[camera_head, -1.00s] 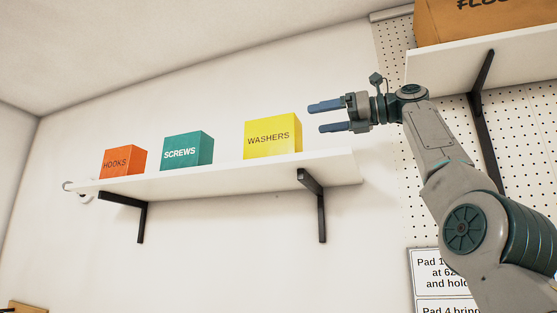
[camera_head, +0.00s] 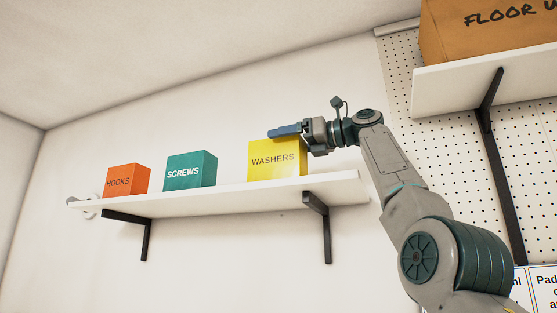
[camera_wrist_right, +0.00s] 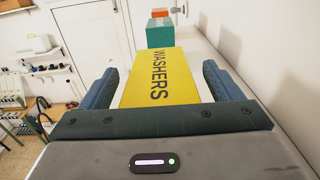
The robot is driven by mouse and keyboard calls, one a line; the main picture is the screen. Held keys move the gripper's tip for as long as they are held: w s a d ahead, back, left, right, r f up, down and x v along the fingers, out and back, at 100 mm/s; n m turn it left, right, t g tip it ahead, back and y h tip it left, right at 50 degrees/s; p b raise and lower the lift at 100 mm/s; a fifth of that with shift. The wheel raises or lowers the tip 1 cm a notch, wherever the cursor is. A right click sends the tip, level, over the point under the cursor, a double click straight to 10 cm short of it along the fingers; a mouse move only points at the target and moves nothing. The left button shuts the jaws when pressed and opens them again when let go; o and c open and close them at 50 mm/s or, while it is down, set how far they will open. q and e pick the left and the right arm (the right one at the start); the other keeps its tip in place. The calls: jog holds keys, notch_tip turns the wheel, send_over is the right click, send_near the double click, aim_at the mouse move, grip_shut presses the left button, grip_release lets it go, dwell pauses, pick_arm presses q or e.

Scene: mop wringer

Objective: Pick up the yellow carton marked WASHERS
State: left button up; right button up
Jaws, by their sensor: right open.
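The yellow carton marked WASHERS (camera_head: 277,160) stands upright on the white wall shelf (camera_head: 230,196), at the right of the row. My right gripper (camera_head: 284,131) is at the carton's upper right edge, with one blue finger across its top in the head view. The other finger is hidden there. In the right wrist view the open fingers (camera_wrist_right: 162,85) lie on either side of the yellow carton (camera_wrist_right: 158,75), with a gap at each side. I cannot tell whether they touch it anywhere. My left gripper is not in view.
The teal SCREWS carton (camera_head: 190,170) and the orange HOOKS carton (camera_head: 126,180) stand farther left on the same shelf. A higher shelf (camera_head: 490,75) at the right bears a large brown box (camera_head: 490,25). The wall is close behind the cartons.

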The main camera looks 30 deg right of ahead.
jog(key=shift+w+a, duration=0.2)
jog(key=shift+a, duration=0.05)
jog(key=shift+s+d, duration=0.15)
jog(key=shift+d, duration=0.1)
jog(key=c, duration=1.7)
jog(key=shift+o, duration=0.2)
jog(key=shift+a+r, duration=0.1)
jog(key=shift+r, duration=0.05)
